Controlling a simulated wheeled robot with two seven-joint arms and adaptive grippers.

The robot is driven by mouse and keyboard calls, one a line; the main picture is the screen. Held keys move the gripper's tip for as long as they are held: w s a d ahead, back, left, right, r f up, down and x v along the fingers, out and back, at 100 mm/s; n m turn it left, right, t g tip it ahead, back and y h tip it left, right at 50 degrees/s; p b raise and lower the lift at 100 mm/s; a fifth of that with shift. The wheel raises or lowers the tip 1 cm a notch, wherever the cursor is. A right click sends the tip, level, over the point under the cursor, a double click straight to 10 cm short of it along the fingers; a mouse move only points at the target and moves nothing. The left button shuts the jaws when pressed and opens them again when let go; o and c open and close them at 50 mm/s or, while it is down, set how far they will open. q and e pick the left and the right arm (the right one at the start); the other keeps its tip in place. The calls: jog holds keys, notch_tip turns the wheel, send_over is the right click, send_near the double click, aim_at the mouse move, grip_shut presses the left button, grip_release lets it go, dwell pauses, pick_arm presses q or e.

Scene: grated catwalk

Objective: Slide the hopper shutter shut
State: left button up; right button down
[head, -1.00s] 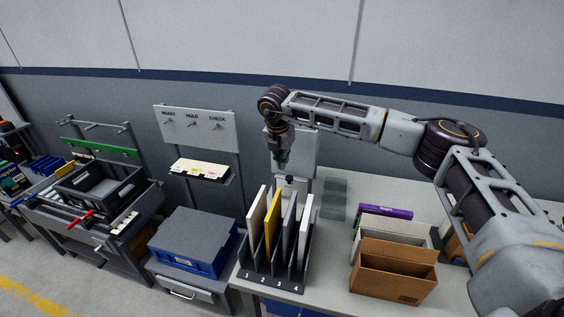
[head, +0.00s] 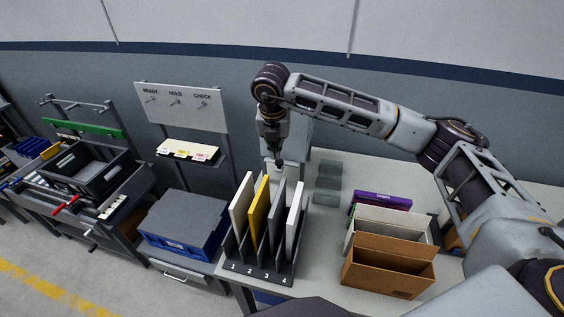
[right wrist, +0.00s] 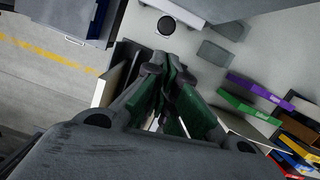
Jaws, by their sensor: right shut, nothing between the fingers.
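A grey upright box (head: 298,146), which seems to be the hopper, stands at the back of the worktable, partly hidden behind my right gripper. A small dark knob (head: 279,165) is low in front of it; a round black knob with a pale rim (right wrist: 166,26) shows just beyond my fingertips in the right wrist view. I cannot make out the shutter plate or how far it is open. My right gripper (head: 275,149) points down, shut and empty, close above the knob; its fingers (right wrist: 166,66) meet in the right wrist view. Contact with the knob cannot be told. My left gripper is out of view.
A numbered rack (head: 258,267) with upright panels stands just in front of my right gripper. A cardboard box (head: 388,270) and a purple box (head: 381,200) are to the right. Grey translucent blocks (head: 328,184) lie between. A blue crate (head: 184,228) is at left.

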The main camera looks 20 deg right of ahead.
aim_at(279, 164)
jog(key=shift+p+x, duration=1.15)
jog(key=shift+x, duration=3.6)
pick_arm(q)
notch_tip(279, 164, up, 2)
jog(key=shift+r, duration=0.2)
pick_arm(e)
jog(key=shift+s, duration=0.15)
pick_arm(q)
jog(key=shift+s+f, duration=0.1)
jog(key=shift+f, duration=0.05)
pick_arm(e)
jog(key=shift+f, duration=0.1)
jog(key=shift+w+d+f+b, duration=0.15)
jog(key=shift+w+d+b, duration=0.25)
jog(key=shift+w+b, duration=0.3)
pick_arm(q)
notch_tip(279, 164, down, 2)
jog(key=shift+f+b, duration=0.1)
jog(key=shift+b, duration=0.25)
pick_arm(e)
jog(key=shift+d, duration=0.15)
jog(key=shift+w+d, duration=0.1)
